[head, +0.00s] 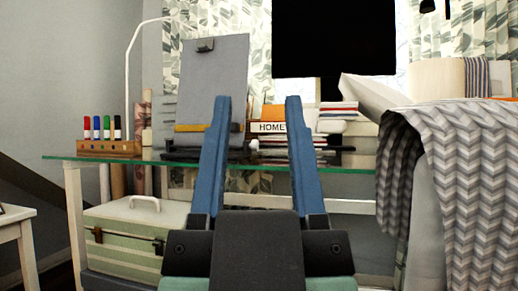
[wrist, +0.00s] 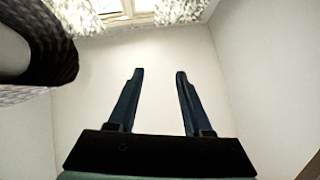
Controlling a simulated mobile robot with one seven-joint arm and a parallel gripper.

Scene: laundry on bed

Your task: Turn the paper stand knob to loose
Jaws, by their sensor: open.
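The paper stand (head: 212,85) is a grey, upright board with a dark clip at its top and a yellow strip low across it. It stands on the glass desk in the head view. A small dark round part (head: 236,127), possibly its knob, shows at the board's lower right, beside my left finger. I cannot tell which way it is turned. My gripper (head: 258,98) is open and empty, its two blue fingers in front of the desk. The left finger overlaps the stand's lower right in the picture. The wrist view also shows my gripper (wrist: 160,71) open against bare pale walls, without the stand.
The glass desk (head: 100,158) holds a marker rack (head: 110,148) on the left and stacked books (head: 270,127) right of the stand. A dark screen (head: 335,38) is behind. A chevron-patterned cloth (head: 460,160) hangs at right. A striped case (head: 128,230) is below the desk.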

